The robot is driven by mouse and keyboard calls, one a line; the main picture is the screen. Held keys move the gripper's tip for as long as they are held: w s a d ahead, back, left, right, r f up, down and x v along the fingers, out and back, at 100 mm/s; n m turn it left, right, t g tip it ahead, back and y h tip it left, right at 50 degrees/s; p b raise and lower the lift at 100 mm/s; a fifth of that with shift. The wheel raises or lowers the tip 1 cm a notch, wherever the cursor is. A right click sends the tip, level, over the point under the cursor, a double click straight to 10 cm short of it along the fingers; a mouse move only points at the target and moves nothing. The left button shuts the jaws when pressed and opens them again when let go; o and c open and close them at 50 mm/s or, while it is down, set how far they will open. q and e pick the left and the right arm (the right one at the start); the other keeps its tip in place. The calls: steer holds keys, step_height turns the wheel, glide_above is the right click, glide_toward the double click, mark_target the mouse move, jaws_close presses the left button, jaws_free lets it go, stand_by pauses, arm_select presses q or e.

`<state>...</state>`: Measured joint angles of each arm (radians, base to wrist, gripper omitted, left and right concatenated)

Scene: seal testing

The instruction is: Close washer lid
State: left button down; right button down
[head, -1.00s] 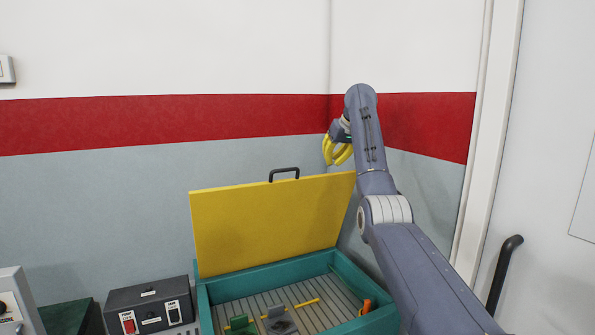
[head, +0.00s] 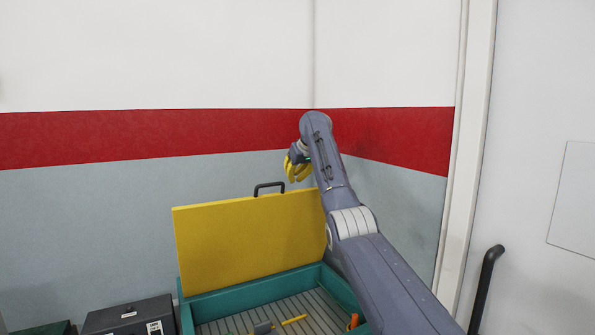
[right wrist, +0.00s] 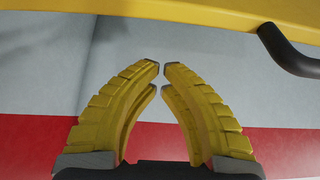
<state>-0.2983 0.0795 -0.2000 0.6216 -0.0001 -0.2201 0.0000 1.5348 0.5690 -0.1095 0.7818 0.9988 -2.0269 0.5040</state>
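The washer lid (head: 245,245) is a yellow panel standing open, tilted up at the back of the teal washer box (head: 240,290). A black handle (head: 269,187) sits on its top edge; the handle also shows at the upper right of the right wrist view (right wrist: 292,52). My right gripper (head: 294,176) has yellow fingers and is just above and right of the handle, apart from it. In the right wrist view its fingertips (right wrist: 161,68) are nearly together with nothing between them. The left gripper is not in view.
Inside the washer, a slatted floor (head: 318,308) holds small green, grey, yellow and orange parts. A dark control box (head: 125,315) stands to the left. A wall is close behind the lid. A door with a black handle (head: 487,285) is at the right.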

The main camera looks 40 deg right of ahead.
steer(key=shift+s+a+f, duration=0.15)
steer(key=shift+s+f, duration=0.4)
steer(key=shift+s, duration=0.25)
steer(key=shift+s+a+f, duration=0.15)
steer(key=shift+s+f, duration=0.35)
steer(key=shift+s, duration=0.25)
steer(key=shift+s+a, duration=0.1)
